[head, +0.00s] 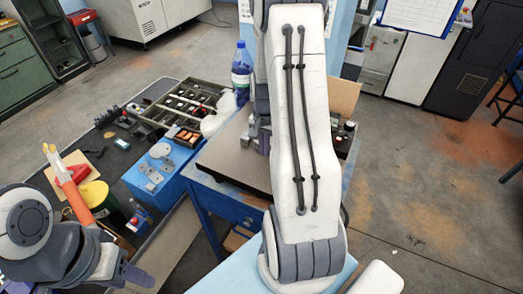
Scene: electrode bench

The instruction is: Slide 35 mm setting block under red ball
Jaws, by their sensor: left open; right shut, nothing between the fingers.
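I cannot pick out the red ball or the 35 mm setting block; my large white arm covers much of the bench top (228,163). My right gripper (250,138) shows only in part at the left edge of that arm, low over the bench top. It is shut and holds nothing that I can see. My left gripper (128,274) is at the lower left, open and empty, well away from the bench top. What lies behind the white arm is hidden.
A blue-capped bottle (242,72) and a compartment tray (183,108) stand left of the arm. A blue box (160,178) carries grey metal parts. A yellow-lidded canister (95,195) stands near my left arm. Small dark items (345,130) show right of the arm. Floor at right is open.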

